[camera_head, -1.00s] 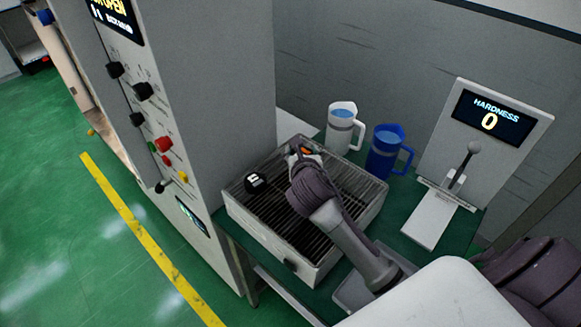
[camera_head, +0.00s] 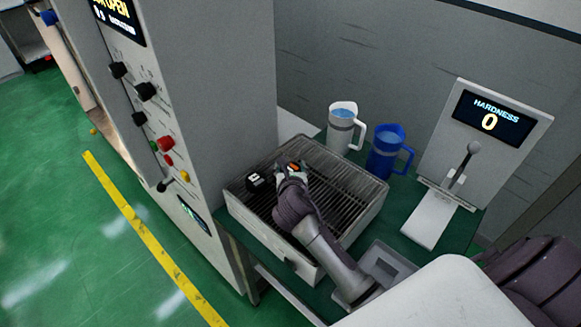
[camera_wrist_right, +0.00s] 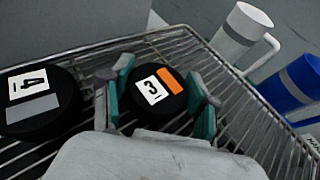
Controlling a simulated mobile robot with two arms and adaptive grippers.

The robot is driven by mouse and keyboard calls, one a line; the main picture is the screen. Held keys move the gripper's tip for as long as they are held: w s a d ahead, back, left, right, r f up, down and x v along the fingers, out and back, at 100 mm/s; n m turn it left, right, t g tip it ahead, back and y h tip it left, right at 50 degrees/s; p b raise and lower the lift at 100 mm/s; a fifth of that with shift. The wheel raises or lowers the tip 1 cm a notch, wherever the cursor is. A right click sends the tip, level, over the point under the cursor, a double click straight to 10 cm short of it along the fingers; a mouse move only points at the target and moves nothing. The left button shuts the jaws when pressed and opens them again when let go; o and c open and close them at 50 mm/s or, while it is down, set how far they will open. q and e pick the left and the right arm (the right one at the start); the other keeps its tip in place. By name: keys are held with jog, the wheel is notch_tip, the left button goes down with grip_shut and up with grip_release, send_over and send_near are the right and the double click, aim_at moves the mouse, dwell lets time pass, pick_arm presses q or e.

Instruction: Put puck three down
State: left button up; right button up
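Puck three (camera_wrist_right: 158,88) is black with a white "3" label and an orange patch. It also shows in the head view (camera_head: 292,167) over the back left part of the wire rack (camera_head: 340,172). My right gripper (camera_head: 291,171) has its teal-padded fingers close against both sides of the puck in the wrist view (camera_wrist_right: 158,97). I cannot tell whether the puck's underside touches the wires. Puck four (camera_wrist_right: 40,102), with a grey patch, lies on the rack just left of it; it also shows in the head view (camera_head: 256,184). My left gripper is out of view.
A white jug (camera_head: 341,128) and a blue jug (camera_head: 385,152) stand behind the rack. A hardness tester (camera_head: 488,130) reading 0 stands at right. The tall grey machine (camera_head: 215,110) borders the rack's left side. The rack's right half is clear.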

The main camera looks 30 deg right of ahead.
jog(key=o, duration=0.5)
jog(key=shift+c, duration=0.2)
jog(key=shift+r, duration=0.1)
jog(key=b+v, duration=0.1)
jog(key=v, duration=1.1)
jog(key=shift+r, duration=0.15)
